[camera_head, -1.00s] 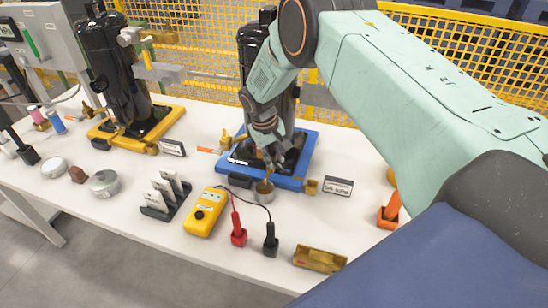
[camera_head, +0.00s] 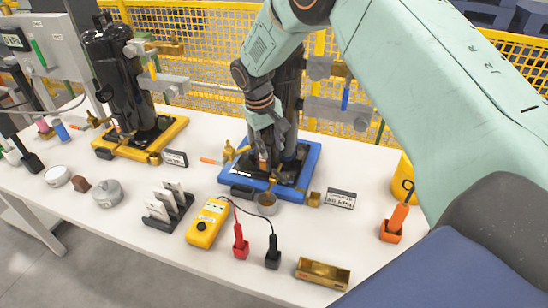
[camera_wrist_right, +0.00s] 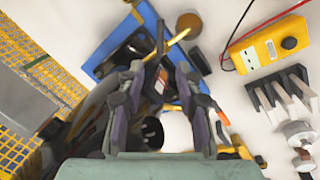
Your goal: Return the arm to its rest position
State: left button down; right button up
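My right arm reaches in from the upper right of the head view. Its gripper (camera_head: 268,153) hangs over the blue-based compressor (camera_head: 310,162), above and behind a small metal cup (camera_head: 266,204). In the right wrist view the two dark fingers (camera_wrist_right: 167,50) draw close together at their tips. A thin brass-coloured piece shows at the tips. I cannot tell whether it is held, or whether the fingers are shut. The cup shows as a brown round (camera_wrist_right: 188,25) beyond the tips. My left gripper is not in view.
On the white table (camera_head: 150,240) stand a yellow meter (camera_head: 207,222) with red and black probes, a black rack (camera_head: 168,209), a brass tray (camera_head: 322,273) and an orange-handled tool (camera_head: 394,222). A yellow-based compressor (camera_head: 160,143) stands left. Yellow mesh fence (camera_head: 215,55) runs behind.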

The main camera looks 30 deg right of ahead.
jog(key=shift+a+r, duration=0.2)
jog(key=shift+r, duration=0.8)
